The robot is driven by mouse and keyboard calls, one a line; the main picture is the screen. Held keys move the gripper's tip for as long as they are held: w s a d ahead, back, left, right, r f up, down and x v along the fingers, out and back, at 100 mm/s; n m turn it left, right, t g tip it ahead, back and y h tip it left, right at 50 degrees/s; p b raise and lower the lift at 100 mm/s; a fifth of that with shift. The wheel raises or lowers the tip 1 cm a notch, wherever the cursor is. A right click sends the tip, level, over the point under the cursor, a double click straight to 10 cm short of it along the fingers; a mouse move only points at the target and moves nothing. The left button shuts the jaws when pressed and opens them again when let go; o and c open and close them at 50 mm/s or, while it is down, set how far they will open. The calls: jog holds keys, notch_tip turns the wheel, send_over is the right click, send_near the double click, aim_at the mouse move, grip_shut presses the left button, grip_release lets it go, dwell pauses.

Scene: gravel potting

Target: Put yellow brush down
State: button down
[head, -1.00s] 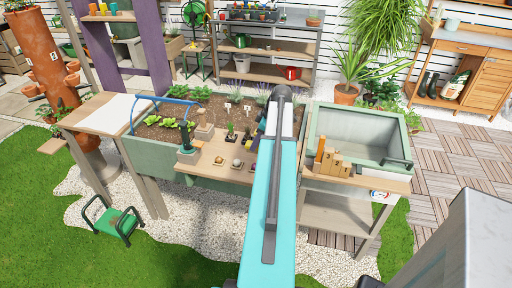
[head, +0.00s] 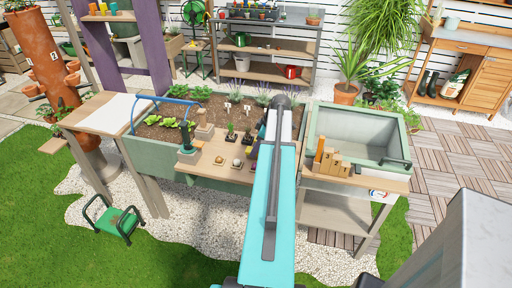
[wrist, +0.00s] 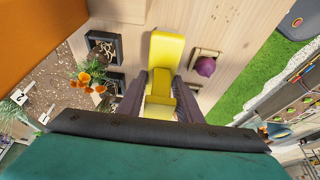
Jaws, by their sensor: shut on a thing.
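The yellow brush (wrist: 165,62) shows in the wrist view, between the two dark fingers of my gripper (wrist: 160,88). My gripper is shut on it. The brush appears over the light wooden shelf (wrist: 225,30) of the planter; I cannot tell whether it touches the wood. In the head view my arm hides the brush and most of the gripper, at the right end of the planter's wooden shelf (head: 218,170).
A purple round thing (wrist: 205,66) sits on a small wooden holder beside the brush. Dark square pots (wrist: 104,45) and orange flowers (wrist: 93,82) are on the other side. The sink (head: 360,135) stands right of my arm.

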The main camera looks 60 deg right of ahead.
jog(key=shift+f, duration=0.1)
jog(key=c, duration=1.3)
grip_release()
jog(key=shift+o, duration=0.2)
jog(key=shift+r, duration=0.2)
jog(key=b+v, duration=0.2)
jog(key=v, duration=1)
jog(key=shift+d, duration=0.1)
